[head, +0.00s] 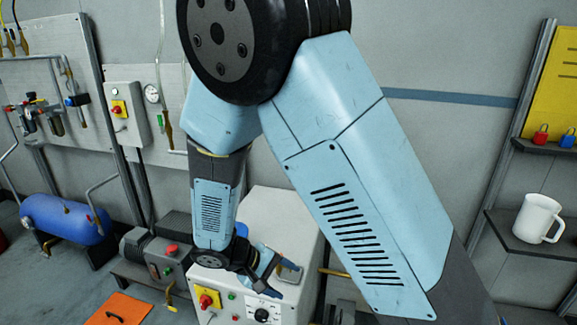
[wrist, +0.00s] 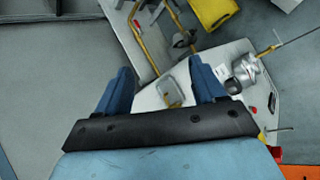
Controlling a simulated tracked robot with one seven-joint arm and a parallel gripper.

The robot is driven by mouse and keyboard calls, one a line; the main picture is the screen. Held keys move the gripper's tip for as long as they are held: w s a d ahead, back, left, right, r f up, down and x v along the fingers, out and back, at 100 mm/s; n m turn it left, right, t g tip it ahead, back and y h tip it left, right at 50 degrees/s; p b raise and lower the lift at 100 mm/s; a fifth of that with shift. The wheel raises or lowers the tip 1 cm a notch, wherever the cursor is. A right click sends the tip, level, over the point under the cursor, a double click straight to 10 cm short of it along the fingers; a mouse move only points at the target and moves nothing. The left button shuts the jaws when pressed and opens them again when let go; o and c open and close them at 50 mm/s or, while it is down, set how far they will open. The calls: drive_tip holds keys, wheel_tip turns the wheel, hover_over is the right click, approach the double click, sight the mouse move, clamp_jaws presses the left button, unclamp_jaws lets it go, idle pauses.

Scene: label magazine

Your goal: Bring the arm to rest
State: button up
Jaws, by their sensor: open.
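My light-blue arm crosses the middle of the head view. It bends at a large black joint at the top and comes down over a white machine cabinet (head: 265,215). My gripper (head: 275,276) is at its lower end, in front of or over the cabinet; the exact gap cannot be told. In the wrist view, the two blue fingers of my gripper (wrist: 165,80) stand wide apart with nothing between them. My arm hides part of the cabinet and wall.
The cabinet front has a red knob on a yellow plate (head: 206,300) and a black dial (head: 262,314). A grey motor unit (head: 150,250), blue tank (head: 66,218) and orange mat (head: 115,309) are left. A white mug (head: 537,217) stands on a shelf at right.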

drive_tip(key=w+d+r+m+g+y, duration=0.15)
drive_tip(key=d+r+m+y, duration=0.4)
drive_tip(key=d+r, duration=1.1)
drive_tip(key=s+d+r+m+t+y, duration=0.1)
drive_tip(key=s+d+r+t, duration=0.1)
drive_tip(key=s+d+r, duration=0.2)
drive_tip(key=s+d+r+m+t+y, duration=0.1)
drive_tip(key=s+d+r, duration=0.3)
drive_tip(key=r, duration=0.5)
drive_tip(key=shift+s+d+r+t+y, duration=0.4)
drive_tip(key=shift+s+t, duration=0.45)
drive_tip(key=shift+s, duration=0.35)
drive_tip(key=shift+c, duration=0.2)
